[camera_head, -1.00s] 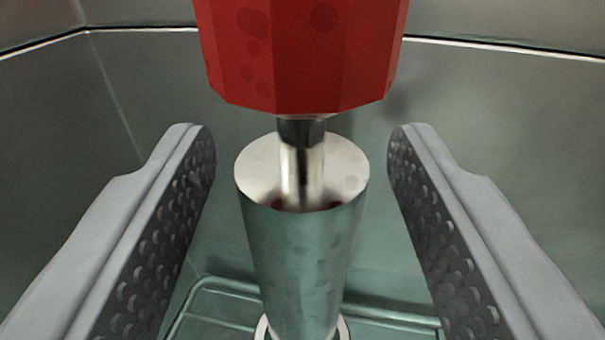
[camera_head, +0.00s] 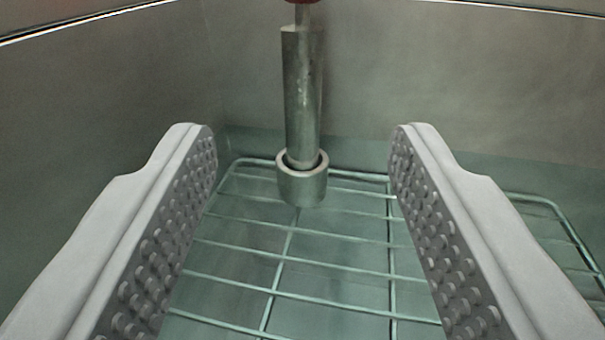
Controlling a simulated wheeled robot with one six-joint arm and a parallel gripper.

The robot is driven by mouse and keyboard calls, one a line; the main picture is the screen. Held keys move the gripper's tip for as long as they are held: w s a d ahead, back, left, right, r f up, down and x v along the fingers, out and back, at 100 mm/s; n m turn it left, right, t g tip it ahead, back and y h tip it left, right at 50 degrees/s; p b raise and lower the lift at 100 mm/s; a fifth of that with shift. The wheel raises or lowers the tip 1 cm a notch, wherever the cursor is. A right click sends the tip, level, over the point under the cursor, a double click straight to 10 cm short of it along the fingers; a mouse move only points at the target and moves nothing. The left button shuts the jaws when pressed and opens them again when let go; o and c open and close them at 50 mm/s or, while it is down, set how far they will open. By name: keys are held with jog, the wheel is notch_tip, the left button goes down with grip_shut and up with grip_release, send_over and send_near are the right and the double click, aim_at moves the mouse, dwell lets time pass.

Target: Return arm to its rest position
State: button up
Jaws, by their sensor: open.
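My gripper (camera_head: 302,140) is open, with its two grey fingers and their studded dark pads to the left and right of the picture. Nothing is between the pads. A metal cylinder (camera_head: 301,95) stands upright beyond the fingertips, its lower end inside a metal ring (camera_head: 302,184). A thin rod rises from the cylinder's top to a red part (camera_head: 303,1), of which only the lowest edge shows at the top of the picture. The gripper is apart from the cylinder.
A wire rack (camera_head: 290,262) lies below and ahead, under the ring and between the fingers. Metal walls (camera_head: 440,80) close in the back and the left side (camera_head: 100,90), with a bright rim along the top. The space between the fingers is clear.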

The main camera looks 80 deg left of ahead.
jog(key=shift+s+d, duration=0.15)
jog(key=shift+d, duration=0.95)
